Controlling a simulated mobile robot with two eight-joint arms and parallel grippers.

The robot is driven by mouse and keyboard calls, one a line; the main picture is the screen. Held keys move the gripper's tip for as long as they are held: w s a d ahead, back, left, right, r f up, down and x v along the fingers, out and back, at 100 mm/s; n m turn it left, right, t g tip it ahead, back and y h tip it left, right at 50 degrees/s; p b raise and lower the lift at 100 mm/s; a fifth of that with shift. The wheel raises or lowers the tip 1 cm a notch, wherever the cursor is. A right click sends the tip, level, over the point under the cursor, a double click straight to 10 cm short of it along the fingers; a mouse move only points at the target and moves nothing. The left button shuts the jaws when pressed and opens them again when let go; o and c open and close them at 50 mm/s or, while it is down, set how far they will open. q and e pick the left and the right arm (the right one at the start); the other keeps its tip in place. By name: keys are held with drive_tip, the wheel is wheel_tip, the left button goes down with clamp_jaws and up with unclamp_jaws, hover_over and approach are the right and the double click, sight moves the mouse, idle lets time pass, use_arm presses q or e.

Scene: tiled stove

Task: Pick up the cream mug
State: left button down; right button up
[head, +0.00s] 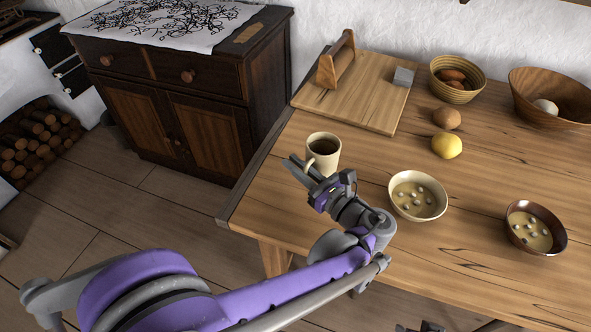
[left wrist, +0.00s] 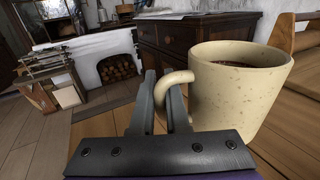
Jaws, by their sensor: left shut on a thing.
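The cream mug (head: 325,152) stands upright near the left edge of the wooden table and holds a dark liquid. In the left wrist view the speckled mug (left wrist: 240,95) fills the right side, with its handle (left wrist: 168,90) pointing left. My left gripper (head: 302,168) is at the near left side of the mug. In the left wrist view my left gripper's fingers (left wrist: 162,105) are shut on the mug's handle, one on each side of it. I cannot tell whether the mug's base touches the table.
A cream soup bowl (head: 402,207) and a brown soup bowl (head: 519,241) stand to the right. A cutting board (head: 375,105), a lemon (head: 447,146), a brown round item (head: 446,118), a striped basket (head: 437,82) and a wooden bowl (head: 530,108) are behind. A dark cabinet (head: 200,125) stands left.

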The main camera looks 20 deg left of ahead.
use_arm(q)
drive_tip(key=shift+r+p, duration=0.85)
drive_tip(key=shift+r, duration=2)
drive_tip(key=shift+s, duration=0.1)
